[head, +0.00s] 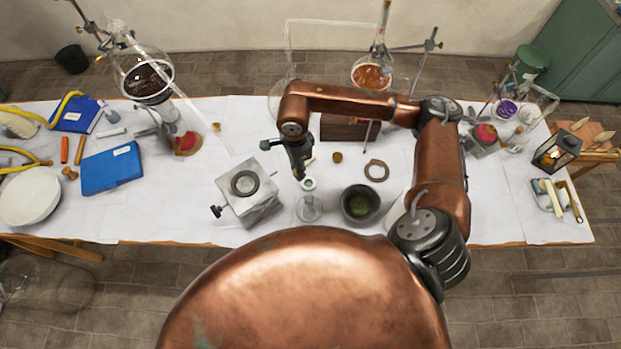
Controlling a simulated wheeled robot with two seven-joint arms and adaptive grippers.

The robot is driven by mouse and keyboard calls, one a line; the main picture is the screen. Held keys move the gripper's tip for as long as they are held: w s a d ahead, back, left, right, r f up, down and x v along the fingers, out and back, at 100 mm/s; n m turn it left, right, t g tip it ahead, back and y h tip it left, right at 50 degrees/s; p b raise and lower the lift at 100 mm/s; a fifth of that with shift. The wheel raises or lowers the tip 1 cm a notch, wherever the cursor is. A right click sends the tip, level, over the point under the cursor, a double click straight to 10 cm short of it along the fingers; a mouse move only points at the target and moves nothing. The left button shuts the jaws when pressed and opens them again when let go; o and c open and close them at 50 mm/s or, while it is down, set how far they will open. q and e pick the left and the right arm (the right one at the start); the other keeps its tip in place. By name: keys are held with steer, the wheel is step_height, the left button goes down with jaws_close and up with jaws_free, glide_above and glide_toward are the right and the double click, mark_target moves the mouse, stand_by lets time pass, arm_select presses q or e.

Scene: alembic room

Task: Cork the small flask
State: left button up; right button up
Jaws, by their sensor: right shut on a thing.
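The small flask (309,209) is clear glass and stands upright on the white-covered table near its front edge. Its pale rim (308,184) faces up. My right gripper (300,174) points down just behind and slightly left of the rim. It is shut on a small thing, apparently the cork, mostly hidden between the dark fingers. From this view I cannot tell whether it touches the rim. My left gripper is not in view.
A grey metal block burner (247,187) stands close left of the flask, and a dark bowl with green matter (360,204) close right. A brown stopper-like piece (337,157) and a ring (376,170) lie behind. Tall glassware (150,80) stands back left.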

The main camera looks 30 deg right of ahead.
steer(key=s+f+m+p, duration=0.1)
steer(key=s+m+p, duration=0.25)
steer(key=m, duration=0.65)
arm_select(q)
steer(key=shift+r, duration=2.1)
arm_select(e)
steer(key=m, duration=0.7)
glide_above(309, 194)
steer(key=s, duration=0.2)
step_height(309, 194, down, 6)
steer(key=shift+w+a+f, duration=0.25)
steer(key=shift+a, duration=0.1)
arm_select(q)
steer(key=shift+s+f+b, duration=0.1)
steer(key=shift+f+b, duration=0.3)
steer(key=shift+b, duration=0.05)
arm_select(e)
steer(key=shift+w+f, duration=0.1)
steer(key=shift+f, duration=0.15)
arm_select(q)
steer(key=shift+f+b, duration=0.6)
arm_select(e)
steer(key=shift+f, duration=0.6)
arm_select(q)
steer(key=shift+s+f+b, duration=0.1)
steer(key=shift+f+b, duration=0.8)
arm_select(e)
steer(key=shift+f, duration=0.55)
